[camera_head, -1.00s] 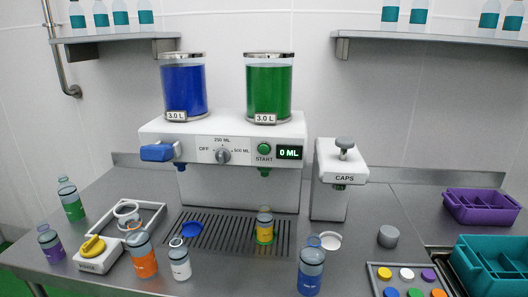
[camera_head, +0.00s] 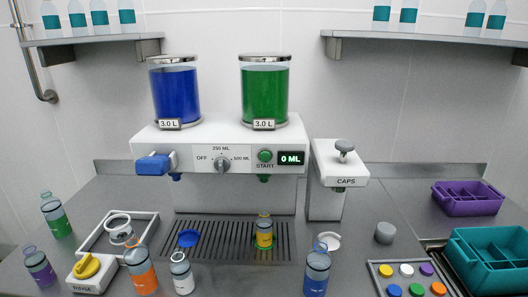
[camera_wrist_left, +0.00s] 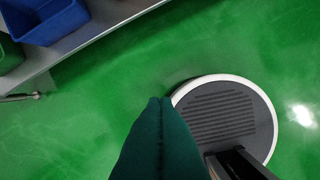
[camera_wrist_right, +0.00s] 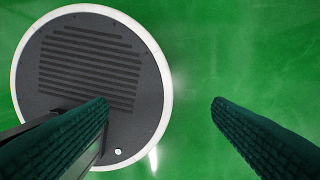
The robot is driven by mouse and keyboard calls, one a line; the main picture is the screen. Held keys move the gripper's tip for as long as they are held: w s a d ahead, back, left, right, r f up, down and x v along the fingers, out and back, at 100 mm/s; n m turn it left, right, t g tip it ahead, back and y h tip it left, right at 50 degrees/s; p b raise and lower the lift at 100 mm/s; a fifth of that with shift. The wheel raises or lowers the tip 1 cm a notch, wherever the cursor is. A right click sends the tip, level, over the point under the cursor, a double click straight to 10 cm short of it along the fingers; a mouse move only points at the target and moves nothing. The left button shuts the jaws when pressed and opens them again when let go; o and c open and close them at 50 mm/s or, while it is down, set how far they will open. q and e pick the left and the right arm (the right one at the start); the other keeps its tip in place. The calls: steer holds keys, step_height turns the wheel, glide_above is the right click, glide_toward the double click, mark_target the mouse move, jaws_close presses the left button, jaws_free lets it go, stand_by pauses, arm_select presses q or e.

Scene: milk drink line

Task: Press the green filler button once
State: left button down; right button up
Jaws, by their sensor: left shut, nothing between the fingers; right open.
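The green START button (camera_head: 264,155) sits on the front of the white filler (camera_head: 190,150), below the green tank (camera_head: 264,95) and left of the display (camera_head: 291,158), which reads 0 ML. The dial (camera_head: 222,165) is left of it, between OFF and 500 ML marks. A small bottle with a yellow band (camera_head: 264,232) stands on the drip grate (camera_head: 215,228) under the green nozzle (camera_head: 264,178). Neither gripper shows in the head view. My left gripper (camera_wrist_left: 160,102) is shut and empty over the green floor. My right gripper (camera_wrist_right: 160,103) is open and empty over the floor.
A blue lever (camera_head: 155,163) is at the filler's left. The CAPS dispenser (camera_head: 341,165) stands right. Several bottles, a yellow-knobbed device (camera_head: 88,268) and a frame (camera_head: 150,222) occupy the left counter. A cap tray (camera_head: 378,268), purple crate (camera_head: 465,204) and teal crate (camera_head: 470,268) are right.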

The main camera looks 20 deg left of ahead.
mark_target(265, 157)
arm_select(q)
steer(key=w+r+t+p, duration=0.15)
steer(key=w+r, duration=0.35)
steer(key=r, duration=0.7)
steer(key=w+r+t+p, duration=0.15)
steer(key=w+r, duration=0.35)
steer(key=r, duration=0.7)
steer(key=w+r+m+t+h, duration=0.2)
steer(key=w+r+t+h, duration=0.2)
steer(key=w+r+t, duration=0.4)
steer(key=w+d+r+m+t+h, duration=0.1)
steer(key=w+r+t+h, duration=0.3)
steer(key=w+r, duration=1.7)
step_height(265, 157, up, 5)
steer(key=m+t, duration=0.1)
steer(key=t, duration=0.3)
steer(key=shift+w+m+t+h, duration=0.2)
steer(key=shift+m+t+h, duration=0.2)
arm_select(e)
steer(key=r, duration=0.1)
steer(key=d+r, duration=0.2)
steer(key=shift+d+r, duration=0.25)
steer(key=shift+r, duration=0.1)
arm_select(q)
steer(key=shift+w+f, duration=0.1)
steer(key=shift+f, duration=0.05)
arm_select(e)
steer(key=shift+a+f, duration=0.1)
